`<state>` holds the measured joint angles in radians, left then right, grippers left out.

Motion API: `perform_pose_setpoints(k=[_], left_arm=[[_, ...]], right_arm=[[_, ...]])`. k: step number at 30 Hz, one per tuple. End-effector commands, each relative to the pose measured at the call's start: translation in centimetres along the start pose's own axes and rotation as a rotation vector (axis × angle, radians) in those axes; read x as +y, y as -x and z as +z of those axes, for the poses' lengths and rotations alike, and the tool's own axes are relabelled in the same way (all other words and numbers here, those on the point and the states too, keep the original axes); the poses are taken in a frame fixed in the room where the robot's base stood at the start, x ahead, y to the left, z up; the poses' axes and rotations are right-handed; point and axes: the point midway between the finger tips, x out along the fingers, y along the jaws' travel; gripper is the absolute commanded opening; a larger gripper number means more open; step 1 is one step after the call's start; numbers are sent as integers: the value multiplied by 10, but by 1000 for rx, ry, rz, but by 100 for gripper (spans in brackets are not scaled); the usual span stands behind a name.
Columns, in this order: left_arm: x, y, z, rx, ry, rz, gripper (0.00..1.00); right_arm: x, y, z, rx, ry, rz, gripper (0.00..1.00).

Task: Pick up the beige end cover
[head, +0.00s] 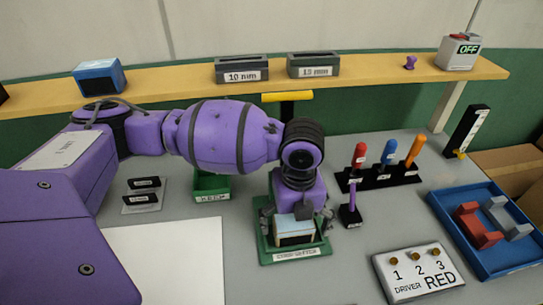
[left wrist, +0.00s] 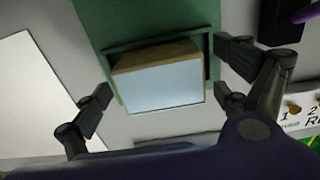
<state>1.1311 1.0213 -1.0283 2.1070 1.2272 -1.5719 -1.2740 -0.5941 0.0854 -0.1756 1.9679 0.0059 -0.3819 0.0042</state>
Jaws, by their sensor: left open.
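The beige end cover (head: 294,222) is a small box-like piece with a pale bluish face and a tan edge. It sits in a green labelled holder (head: 265,254) at the middle front of the bench. In the left wrist view the cover (left wrist: 165,90) shows its pale face and tan side, with the green holder (left wrist: 150,20) around and behind it. My left gripper (head: 295,220) points down over the holder. In the left wrist view its open fingers (left wrist: 165,84) stand on either side of the cover, with gaps visible. My right gripper does not show.
A screwdriver rack (head: 378,178) stands right of the holder, with a blue tray (head: 500,250) of clips beyond. A sign board (head: 418,272) reads "DRIVER RED". A green bin (head: 212,187) and a white sheet (head: 165,262) lie left. A wooden shelf (head: 180,80) spans the back.

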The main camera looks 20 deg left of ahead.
Motion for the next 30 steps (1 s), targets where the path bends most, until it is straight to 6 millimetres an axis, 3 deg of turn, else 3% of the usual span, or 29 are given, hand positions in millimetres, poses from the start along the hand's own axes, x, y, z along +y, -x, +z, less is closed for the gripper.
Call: perform_pose_setpoints(k=[4,15,17,25,30], left_arm=[[-1,1,0,-2,-1,-2,90],[-1,2,1,-3,-1,-3,41],[-1,2,1,-3,-1,-3,36],[-2,6,1,-4,-1,-4,36],[-2,22,2,-5,-1,-7,36]], right_arm=[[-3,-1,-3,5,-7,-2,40],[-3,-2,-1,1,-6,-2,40],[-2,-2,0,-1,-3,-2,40],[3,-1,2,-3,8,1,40],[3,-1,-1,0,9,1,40]])
